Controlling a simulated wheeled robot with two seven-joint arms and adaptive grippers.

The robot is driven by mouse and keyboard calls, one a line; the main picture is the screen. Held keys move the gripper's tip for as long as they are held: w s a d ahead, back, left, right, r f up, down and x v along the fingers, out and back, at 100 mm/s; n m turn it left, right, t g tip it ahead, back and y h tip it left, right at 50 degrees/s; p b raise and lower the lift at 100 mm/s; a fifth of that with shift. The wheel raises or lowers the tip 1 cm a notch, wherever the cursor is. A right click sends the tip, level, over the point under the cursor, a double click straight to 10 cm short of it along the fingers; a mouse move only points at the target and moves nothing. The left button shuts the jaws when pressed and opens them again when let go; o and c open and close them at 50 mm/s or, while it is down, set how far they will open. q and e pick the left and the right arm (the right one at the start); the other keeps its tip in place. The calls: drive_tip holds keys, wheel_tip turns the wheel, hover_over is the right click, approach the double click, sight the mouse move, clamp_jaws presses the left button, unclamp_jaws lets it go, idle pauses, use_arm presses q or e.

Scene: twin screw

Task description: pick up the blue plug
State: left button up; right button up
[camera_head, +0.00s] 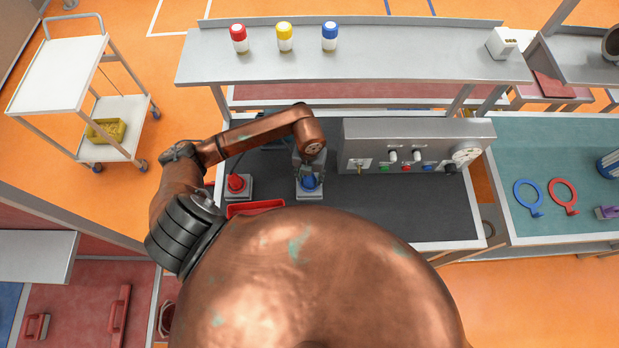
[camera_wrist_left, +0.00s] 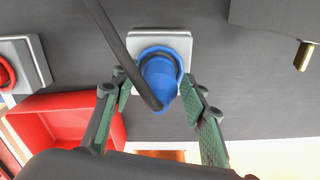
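The blue plug (camera_head: 310,182) sits in a square grey socket base (camera_head: 310,194) on the dark bench top. In the left wrist view the plug (camera_wrist_left: 165,74) is upper centre, with a dark cable (camera_wrist_left: 125,52) crossing in front of it. My left gripper (camera_head: 309,172) is right over the plug and partly hides it in the head view. In the wrist view its green-padded fingers (camera_wrist_left: 160,92) stand open on either side of the plug, with a small gap visible on each side. My right gripper is not in view.
A red plug (camera_head: 236,183) sits in another base to the left. A red tray (camera_head: 256,208) lies close in front, between the two bases. A grey control panel box (camera_head: 418,143) stands to the right. The bench top right of the blue plug is clear.

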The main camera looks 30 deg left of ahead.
use_arm(q)
drive_tip(key=shift+s, duration=0.15)
drive_tip(key=c, duration=0.3)
drive_tip(key=shift+c, duration=0.8)
drive_tip(key=c, duration=0.5)
clamp_jaws()
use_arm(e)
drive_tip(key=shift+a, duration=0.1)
use_arm(q)
drive_tip(key=shift+r, duration=0.1)
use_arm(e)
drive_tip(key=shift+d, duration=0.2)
